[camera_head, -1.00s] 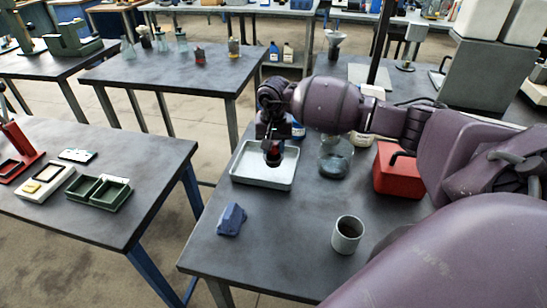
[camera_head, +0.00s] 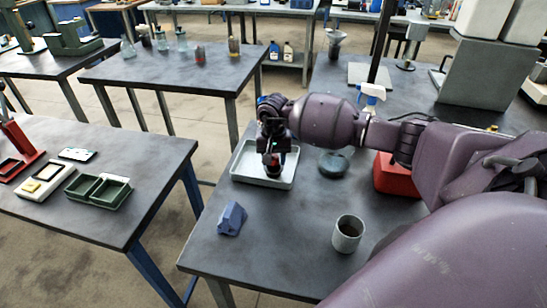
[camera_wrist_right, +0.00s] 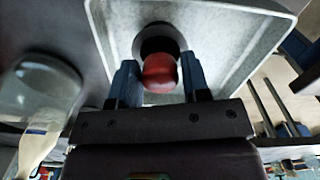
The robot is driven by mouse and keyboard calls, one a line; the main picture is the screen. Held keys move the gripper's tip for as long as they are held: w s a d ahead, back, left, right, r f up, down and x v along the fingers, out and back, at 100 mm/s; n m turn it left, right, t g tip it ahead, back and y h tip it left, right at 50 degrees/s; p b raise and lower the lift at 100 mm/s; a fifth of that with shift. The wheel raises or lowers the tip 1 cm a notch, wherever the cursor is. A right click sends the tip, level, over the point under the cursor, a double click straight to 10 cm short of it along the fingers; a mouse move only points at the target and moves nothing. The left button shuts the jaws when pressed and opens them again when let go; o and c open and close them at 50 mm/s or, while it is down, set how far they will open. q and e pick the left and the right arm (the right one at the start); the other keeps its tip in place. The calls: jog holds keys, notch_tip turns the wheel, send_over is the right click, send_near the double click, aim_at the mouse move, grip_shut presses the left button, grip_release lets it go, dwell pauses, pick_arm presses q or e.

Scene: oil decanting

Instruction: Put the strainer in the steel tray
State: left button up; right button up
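The steel tray (camera_head: 240,176) is a shallow pale grey tray on the near table; its wall and floor fill much of the right wrist view (camera_wrist_right: 225,70). My right gripper (camera_head: 273,155) is over the tray, pointing down. In the wrist view its two blue fingers (camera_wrist_right: 160,78) stand on both sides of a rounded red grip, close against it. Beyond the grip is a dark round part (camera_wrist_right: 157,38), seemingly the strainer's (camera_wrist_right: 160,72) body, low over the tray floor. I cannot tell whether it touches the floor. My left gripper is out of view.
A glass vessel (camera_head: 333,165), partly hidden by my arm, stands right of the tray. A red box (camera_head: 393,178) is further right. A spray bottle (camera_head: 371,94) stands behind my arm.

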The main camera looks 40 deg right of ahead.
jog(key=shift+o, duration=1.3)
jog(key=shift+r, duration=0.1)
jog(key=shift+r, duration=0.25)
notch_tip(320, 180, up, 12)
jog(key=shift+f, duration=0.15)
jog(key=shift+s+f, duration=0.1)
